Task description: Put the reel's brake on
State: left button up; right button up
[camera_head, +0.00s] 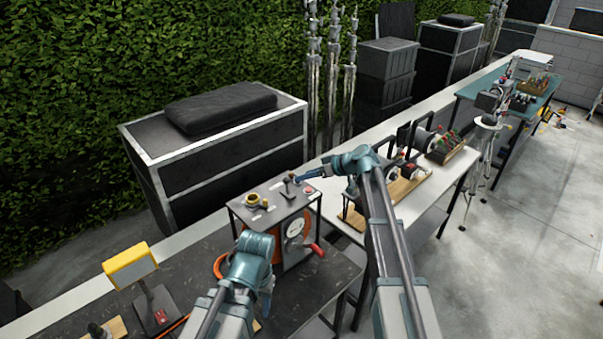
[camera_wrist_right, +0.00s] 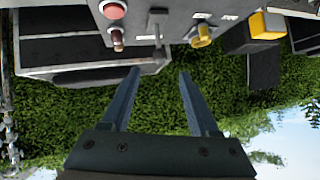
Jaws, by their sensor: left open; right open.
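The reel (camera_head: 306,222) is an orange drum in a dark frame with a grey top panel and a red crank handle (camera_head: 318,249). Its panel carries a yellow knob (camera_head: 252,198), a small lever (camera_head: 288,187) and a red button (camera_head: 309,189). The right wrist view shows the lever (camera_wrist_right: 157,22) between the red button (camera_wrist_right: 114,10) and yellow knob (camera_wrist_right: 202,36). Which control is the brake cannot be read. My right gripper (camera_wrist_right: 158,73) is open and empty, its fingers pointing toward the lever, apart from it. My left gripper (camera_head: 267,297) is open, low in front of the reel, partly hidden.
A yellow-topped device (camera_head: 131,264) stands on the dark bench to the left. A white table (camera_head: 410,205) with wooden-based gear is to the right. Black cases (camera_head: 225,150) stand behind, before a hedge.

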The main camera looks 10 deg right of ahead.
jog(key=shift+s+d, duration=0.15)
jog(key=shift+s, duration=0.05)
jog(key=c, duration=0.3)
jog(key=s+m+b, duration=0.1)
jog(key=m, duration=0.1)
jog(key=s+d+m+b, duration=0.1)
jog(key=m, duration=0.1)
jog(key=s+d+f+m+t+y+b, duration=0.1)
jog(key=m, duration=0.1)
jog(key=shift+d+m+b, duration=0.1)
jog(key=shift+m+b, duration=0.2)
jog(key=shift+m, duration=0.1)
grip_shut()
jog(key=s+d+m+b, duration=0.1)
jog(key=m, duration=0.2)
jog(key=s+d+m+t+b, duration=0.1)
jog(key=m, duration=0.3)
jog(key=s+d+m+t+y+b, duration=0.1)
jog(key=m, duration=0.2)
jog(key=shift+s+d+r, duration=0.2)
